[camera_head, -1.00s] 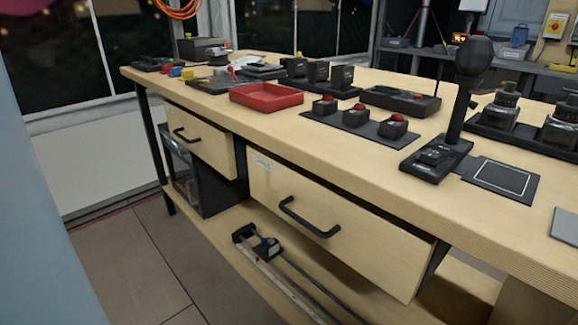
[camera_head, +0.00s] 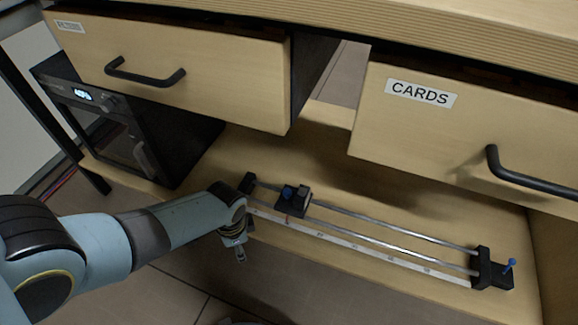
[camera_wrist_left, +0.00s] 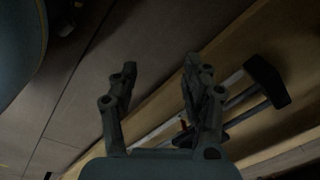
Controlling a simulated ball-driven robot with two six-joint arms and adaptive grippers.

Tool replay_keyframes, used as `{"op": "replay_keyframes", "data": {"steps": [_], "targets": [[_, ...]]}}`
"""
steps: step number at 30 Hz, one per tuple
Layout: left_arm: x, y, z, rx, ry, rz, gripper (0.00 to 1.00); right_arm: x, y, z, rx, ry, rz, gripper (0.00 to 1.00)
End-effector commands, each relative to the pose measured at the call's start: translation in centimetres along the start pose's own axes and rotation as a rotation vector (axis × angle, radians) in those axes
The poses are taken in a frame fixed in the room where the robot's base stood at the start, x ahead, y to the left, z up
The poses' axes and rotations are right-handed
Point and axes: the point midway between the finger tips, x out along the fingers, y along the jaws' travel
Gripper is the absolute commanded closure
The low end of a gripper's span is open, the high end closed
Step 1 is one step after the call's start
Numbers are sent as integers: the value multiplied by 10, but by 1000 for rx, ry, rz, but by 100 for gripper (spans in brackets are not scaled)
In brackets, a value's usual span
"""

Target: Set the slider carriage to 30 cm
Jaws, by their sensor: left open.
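The slider lies on the low wooden shelf under the bench, with two metal rails (camera_head: 390,232) between a black left end block (camera_head: 247,182) and a black right end block (camera_head: 490,268). Its black carriage (camera_head: 293,203) with a blue knob sits near the left end. A pale scale strip (camera_head: 350,246) runs along the front; its numbers are too small to read. My left gripper (camera_head: 240,256) hangs in front of the shelf edge, left of the carriage and apart from it. In the left wrist view my left gripper (camera_wrist_left: 160,72) is open and empty, with an end block (camera_wrist_left: 267,80) beyond it.
A drawer (camera_head: 180,65) and a drawer labelled CARDS (camera_head: 450,130) overhang the shelf. A black appliance with a lit display (camera_head: 110,125) stands at the left. A blue-topped lever (camera_head: 510,265) is at the right end block. Floor lies open in front.

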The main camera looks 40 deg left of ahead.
Motion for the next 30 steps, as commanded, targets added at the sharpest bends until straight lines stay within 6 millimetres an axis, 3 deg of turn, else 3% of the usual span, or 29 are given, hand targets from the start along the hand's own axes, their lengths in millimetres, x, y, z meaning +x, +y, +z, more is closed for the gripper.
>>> {"op": "replay_keyframes", "data": {"steps": [1, 3, 6, 9, 13, 16, 26, 30], "targets": [[11, -22, -34, 96, 4, 6, 52, 9, -3, -9, -6, 2, -2, 46], [-4, -50, -74, 241, 7, 21, 52, -5, -6, -30, -10, 11, -5, 46], [-29, -80, -118, 426, 13, 39, 52, -28, -10, -50, -17, 21, -10, 46], [-53, -98, -145, 565, 19, 52, 52, -50, -13, -63, -22, 30, -14, 46], [-73, -109, -161, 667, 23, 63, 52, -69, -15, -71, -26, 37, -17, 46], [-76, -112, -165, 696, 24, 66, 52, -77, -16, -76, -27, 47, -19, 46], [-27, -107, -163, 698, 21, 71, 52, -111, -26, -100, -28, 145, -46, 46], [-11, -106, -164, 698, 22, 69, 52, -115, -29, -109, -27, 200, -53, 46]]}}
